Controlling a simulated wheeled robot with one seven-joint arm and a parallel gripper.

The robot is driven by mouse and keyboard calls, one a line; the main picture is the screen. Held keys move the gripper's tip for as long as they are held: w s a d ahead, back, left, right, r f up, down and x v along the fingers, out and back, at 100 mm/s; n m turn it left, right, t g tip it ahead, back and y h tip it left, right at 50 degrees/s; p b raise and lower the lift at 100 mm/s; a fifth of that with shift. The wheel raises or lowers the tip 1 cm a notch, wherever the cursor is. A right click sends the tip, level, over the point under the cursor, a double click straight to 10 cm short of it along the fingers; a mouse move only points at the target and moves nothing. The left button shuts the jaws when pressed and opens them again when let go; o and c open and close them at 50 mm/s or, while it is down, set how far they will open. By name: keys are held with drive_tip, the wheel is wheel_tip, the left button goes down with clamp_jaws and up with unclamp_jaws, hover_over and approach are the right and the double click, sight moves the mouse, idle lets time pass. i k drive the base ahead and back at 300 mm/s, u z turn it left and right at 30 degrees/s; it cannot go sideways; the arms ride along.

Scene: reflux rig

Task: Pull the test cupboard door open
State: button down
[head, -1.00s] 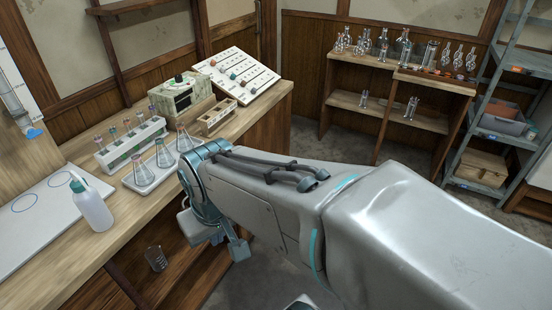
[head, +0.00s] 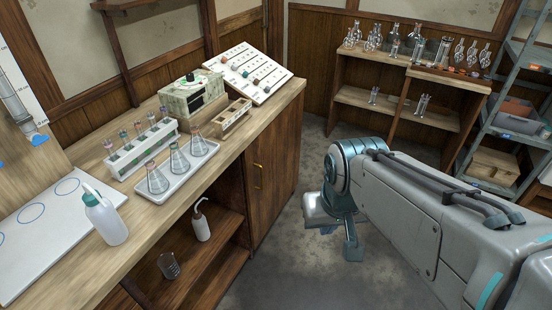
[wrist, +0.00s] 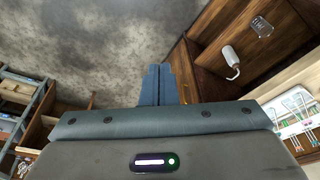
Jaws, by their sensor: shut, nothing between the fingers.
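The test cupboard door (head: 272,190) is the brown wooden panel under the right end of the bench. It looks shut, flush with the cupboard front. Its small brass handle (head: 257,177) stands upright near the door's left edge. My gripper (head: 352,252) hangs over the floor to the right of the door, apart from it and the handle. In the wrist view, my gripper (wrist: 161,68) has its two blue-grey fingers together and empty. The wooden cupboard front shows just right of the fingers there; I cannot make out the handle clearly.
An open shelf left of the door holds a white bottle (head: 201,222) and a beaker (head: 169,265). The bench top carries a tray of flasks (head: 178,172), a tube rack (head: 142,150) and a wash bottle (head: 105,218). Grey floor (head: 290,265) is clear before the door.

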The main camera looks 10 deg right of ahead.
sight(271, 161)
drive_tip(key=u, duration=0.15)
drive_tip(key=k, duration=0.45)
drive_tip(key=z, duration=0.8)
drive_tip(key=i, duration=1.15)
drive_tip(key=u, duration=0.75)
